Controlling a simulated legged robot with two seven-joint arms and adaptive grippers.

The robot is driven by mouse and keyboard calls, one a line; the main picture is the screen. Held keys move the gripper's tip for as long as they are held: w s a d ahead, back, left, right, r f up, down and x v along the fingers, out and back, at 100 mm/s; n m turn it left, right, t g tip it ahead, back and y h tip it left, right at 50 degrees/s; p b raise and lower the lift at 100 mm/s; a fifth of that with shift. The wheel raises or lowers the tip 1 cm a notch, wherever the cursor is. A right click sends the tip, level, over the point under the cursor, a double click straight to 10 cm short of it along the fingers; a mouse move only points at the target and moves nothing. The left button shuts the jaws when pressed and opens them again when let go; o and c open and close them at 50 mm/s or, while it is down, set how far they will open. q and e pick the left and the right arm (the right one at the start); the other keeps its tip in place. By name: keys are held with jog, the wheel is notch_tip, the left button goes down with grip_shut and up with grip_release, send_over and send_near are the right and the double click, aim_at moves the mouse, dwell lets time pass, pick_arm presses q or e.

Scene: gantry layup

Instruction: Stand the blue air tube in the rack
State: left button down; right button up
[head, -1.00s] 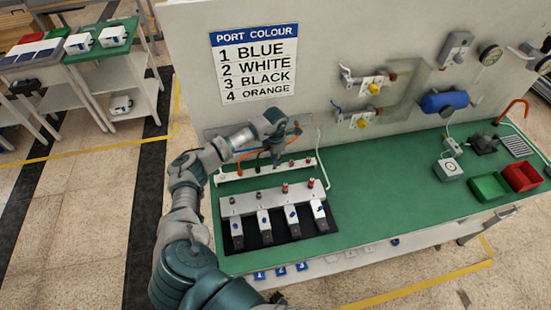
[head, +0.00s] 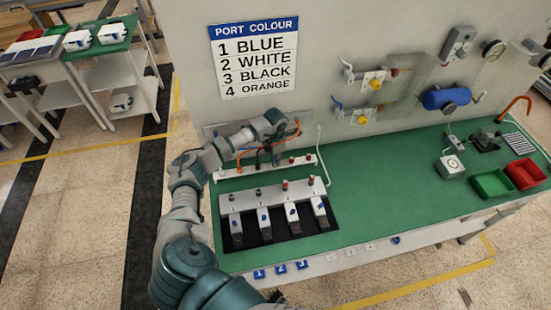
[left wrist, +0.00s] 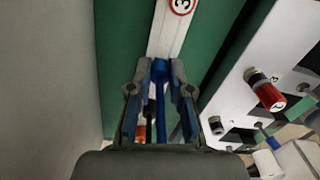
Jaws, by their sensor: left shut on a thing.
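The blue air tube (left wrist: 161,85) is between the fingers of my left gripper (left wrist: 158,80) in the left wrist view. The gripper is shut on it. Its far end meets the white rack strip (left wrist: 172,28), close to a round label 3; I cannot tell whether it is seated. In the head view, my left gripper (head: 268,155) points down at the white rack strip (head: 233,174) along the back of the green bench, and the blue tube is hard to make out there. My right gripper is not in view.
An orange tube (head: 243,153) arcs beside my left gripper. In front stands a white manifold (head: 244,203) with red and dark fittings, above several white blocks on a black mat. A port colour sign (head: 254,60) hangs on the wall.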

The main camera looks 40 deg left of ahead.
pick_arm(q)
jog(key=shift+f, duration=0.15)
jog(key=c, duration=1)
grip_release()
notch_tip(320, 180, up, 12)
